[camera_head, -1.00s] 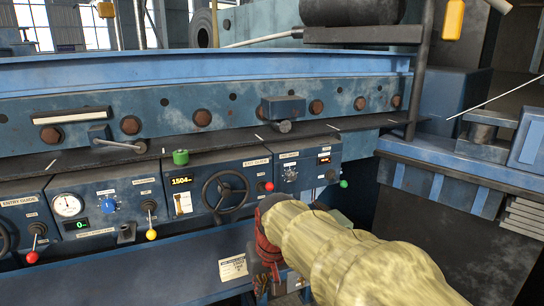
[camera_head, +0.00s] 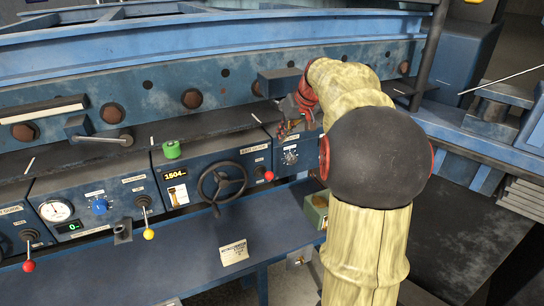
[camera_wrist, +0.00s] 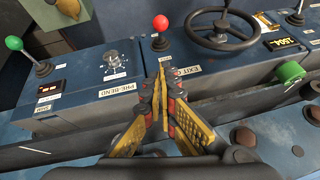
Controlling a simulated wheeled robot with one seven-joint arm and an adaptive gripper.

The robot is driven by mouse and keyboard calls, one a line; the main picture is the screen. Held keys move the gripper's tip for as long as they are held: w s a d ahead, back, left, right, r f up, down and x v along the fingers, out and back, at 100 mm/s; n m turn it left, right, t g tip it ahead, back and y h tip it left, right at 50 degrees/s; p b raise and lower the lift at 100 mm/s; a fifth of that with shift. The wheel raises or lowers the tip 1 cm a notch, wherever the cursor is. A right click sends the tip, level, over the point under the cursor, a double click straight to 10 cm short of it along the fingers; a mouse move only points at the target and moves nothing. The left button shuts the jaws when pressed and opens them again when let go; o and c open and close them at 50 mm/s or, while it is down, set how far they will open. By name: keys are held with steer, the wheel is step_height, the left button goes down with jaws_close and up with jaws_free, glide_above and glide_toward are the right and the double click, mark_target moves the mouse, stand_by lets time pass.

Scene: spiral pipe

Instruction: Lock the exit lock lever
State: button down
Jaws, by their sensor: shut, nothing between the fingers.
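A dark grey block (camera_head: 278,82) on the blue beam appears to be the exit lock lever's mount. In the head view my gripper and wrist cover its right and lower part, so the lever handle is hidden there. In the wrist view, a dark rounded part (camera_wrist: 240,154), probably the lever's end, shows at lower right, beside the gripper. My gripper (camera_head: 284,131) points down in front of the beam, just right of the block. Its yellow and red fingers (camera_wrist: 165,75) are closed together and empty, over the shelf near the EXIT label. I cannot tell whether it touches the lever.
Below stand control panels with a black handwheel (camera_head: 222,183), a red-knobbed lever (camera_head: 269,175), and a green knob (camera_head: 171,149). A green-knobbed lever (camera_wrist: 14,43) shows in the wrist view. A second beam lever (camera_head: 100,138) is at left. The shelf between is mostly clear.

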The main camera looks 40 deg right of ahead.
stand_by(0.4)
steer(key=p, duration=0.1)
glide_above(266, 175)
steer(key=d, duration=0.4)
step_height(266, 175, down, 9)
steer(key=f, duration=0.1)
steer(key=f+p, duration=0.1)
steer(key=f, duration=0.1)
steer(key=shift+a, duration=0.4)
steer(key=shift+f, duration=0.2)
steer(key=shift+f+b, duration=0.25)
steer(key=shift+b, duration=0.75)
